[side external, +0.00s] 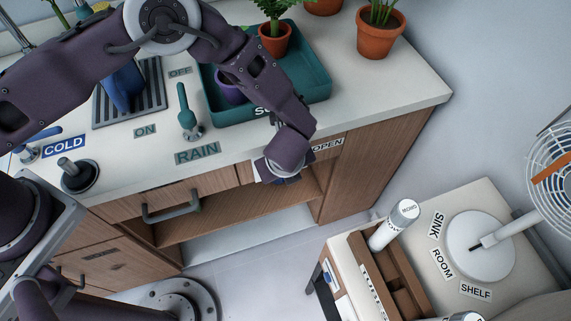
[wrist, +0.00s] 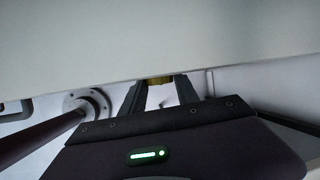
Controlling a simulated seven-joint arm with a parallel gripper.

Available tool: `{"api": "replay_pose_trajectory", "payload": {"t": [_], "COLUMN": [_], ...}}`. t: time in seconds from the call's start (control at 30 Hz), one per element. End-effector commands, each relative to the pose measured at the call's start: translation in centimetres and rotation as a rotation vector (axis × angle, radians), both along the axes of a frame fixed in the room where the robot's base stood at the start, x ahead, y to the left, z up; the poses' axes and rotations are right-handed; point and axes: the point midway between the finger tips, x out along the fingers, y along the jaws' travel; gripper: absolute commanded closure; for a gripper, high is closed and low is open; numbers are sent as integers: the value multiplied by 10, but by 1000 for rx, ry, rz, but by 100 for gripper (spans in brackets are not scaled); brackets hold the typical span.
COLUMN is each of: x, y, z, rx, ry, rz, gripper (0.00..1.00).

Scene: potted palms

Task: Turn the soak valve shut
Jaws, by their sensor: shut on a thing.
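The soak valve's label, reading "SO" (side external: 262,110), is partly hidden by my arm at the front of the teal tray. An "OPEN" label (side external: 328,145) lies at the counter's front edge, right of my wrist. My gripper (side external: 284,179) is at that edge, its fingers mostly hidden by my wrist in the side view. In the wrist view my gripper (wrist: 161,88) has both fingers around a small yellow, brass-like piece (wrist: 160,80), which seems to be part of the soak valve. A pale surface hides the rest of it.
The teal tray (side external: 312,92) holds pots at the back. A green rain lever (side external: 185,108) stands left of my wrist. A cabinet handle (side external: 170,207) juts from the front below. A side table (side external: 484,196) with a fan stands at right; the floor between is clear.

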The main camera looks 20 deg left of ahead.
Motion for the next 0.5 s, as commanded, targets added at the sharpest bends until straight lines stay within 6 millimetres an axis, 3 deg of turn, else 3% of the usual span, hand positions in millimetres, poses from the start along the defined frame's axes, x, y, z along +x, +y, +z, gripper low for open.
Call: {"api": "replay_pose_trajectory", "payload": {"t": [0.37,0.4,0.5], "x": [0,0,0], "y": [1,1,1], "z": [1,1,1], "rx": [-36,-36,-36], "ry": [-25,-25,-25], "rz": [2,2,1], "gripper": [100,55,42]}}
